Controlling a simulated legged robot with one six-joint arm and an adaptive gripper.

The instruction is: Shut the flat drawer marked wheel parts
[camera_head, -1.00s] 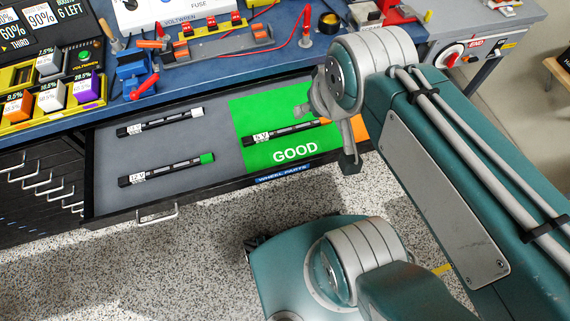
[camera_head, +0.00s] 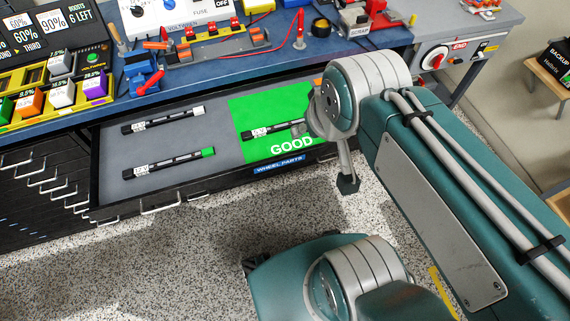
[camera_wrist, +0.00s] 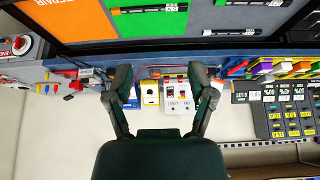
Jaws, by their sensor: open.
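The flat drawer marked WHEEL PARTS (camera_head: 215,186) stands pulled out from under the blue bench, with its blue label (camera_head: 279,165) on the front. Inside are a grey area, a green GOOD area and orange at the right, partly hidden by my arm. Black rods lie inside: two on grey (camera_head: 163,120) (camera_head: 168,163) and one on green (camera_head: 262,132). My gripper (camera_head: 348,185) is near the drawer's right front, apart from the front in the picture.
The blue bench (camera_head: 230,63) above holds a small vise (camera_head: 141,72), a voltage box and coloured blocks. Several handled drawers (camera_head: 45,178) stand at the left. A grey unit with a red knob (camera_head: 438,60) is at the right. The speckled floor in front is clear.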

